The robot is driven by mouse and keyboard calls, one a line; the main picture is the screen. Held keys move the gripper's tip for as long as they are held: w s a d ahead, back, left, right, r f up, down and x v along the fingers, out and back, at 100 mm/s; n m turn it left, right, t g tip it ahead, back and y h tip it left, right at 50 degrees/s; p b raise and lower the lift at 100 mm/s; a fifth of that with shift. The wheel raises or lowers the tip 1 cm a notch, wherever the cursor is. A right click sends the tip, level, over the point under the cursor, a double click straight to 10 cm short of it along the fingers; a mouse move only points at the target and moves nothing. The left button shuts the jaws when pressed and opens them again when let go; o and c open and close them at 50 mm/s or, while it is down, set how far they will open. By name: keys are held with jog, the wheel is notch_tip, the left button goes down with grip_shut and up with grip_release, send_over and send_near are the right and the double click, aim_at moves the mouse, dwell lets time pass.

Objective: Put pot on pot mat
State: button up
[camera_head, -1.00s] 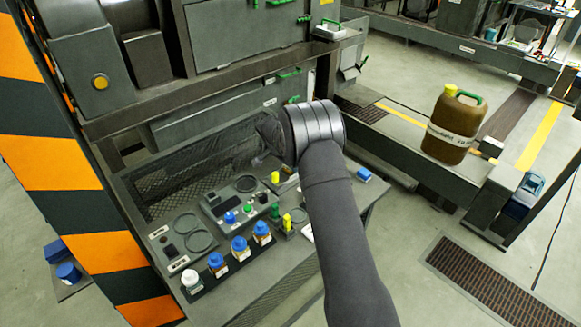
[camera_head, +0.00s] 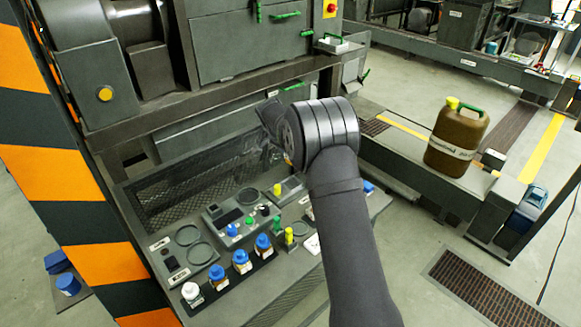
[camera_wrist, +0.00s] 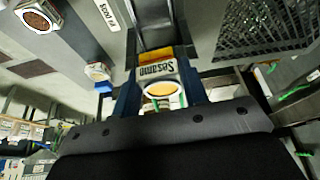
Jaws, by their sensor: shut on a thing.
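My gripper (camera_wrist: 159,82) is shut on a pot (camera_wrist: 158,68) labelled "Sesame", with orange-yellow contents, between its two blue fingers in the wrist view. In the head view my dark gripper (camera_head: 271,128) is above the back of the bench, and my wrist hides most of the pot. I cannot tell which is the pot mat.
Blue-capped bottles (camera_head: 241,261) and a white bottle (camera_head: 190,292) line the bench front. A control box (camera_head: 237,220) with coloured knobs stands behind them. A mesh panel (camera_head: 205,180) backs the bench.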

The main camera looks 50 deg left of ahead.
notch_tip(320, 180, up, 7)
jog(key=shift+r, duration=0.1)
jog(key=shift+w+d+r, duration=0.15)
jog(key=shift+d+r, duration=0.05)
jog(key=shift+r, duration=0.05)
jog(key=w+d+f, duration=0.2)
jog(key=d+f, duration=0.1)
jog(key=d, duration=0.6)
jog(key=w+d+f, duration=0.2)
jog(key=d+f, duration=0.1)
jog(key=d, duration=0.5)
jog(key=w+d+f, duration=0.2)
jog(key=d+f, duration=0.1)
jog(key=d, duration=0.6)
jog(key=shift+m, duration=0.4)
jog(key=s+a+f, duration=0.1)
jog(key=a+f, duration=0.1)
jog(key=a, duration=0.1)
jog(key=s+a+f, duration=0.1)
jog(key=a+f, duration=0.1)
jog(key=a, duration=0.2)
jog(key=s+a+f, duration=0.1)
jog(key=a+f, duration=0.1)
jog(key=a, duration=0.1)
jog(key=shift+s+a+f, duration=0.1)
jog(key=shift+s+a, duration=0.1)
jog(key=shift+s, duration=0.05)
jog(key=shift+f, duration=2)
jog(key=shift+f, duration=0.1)
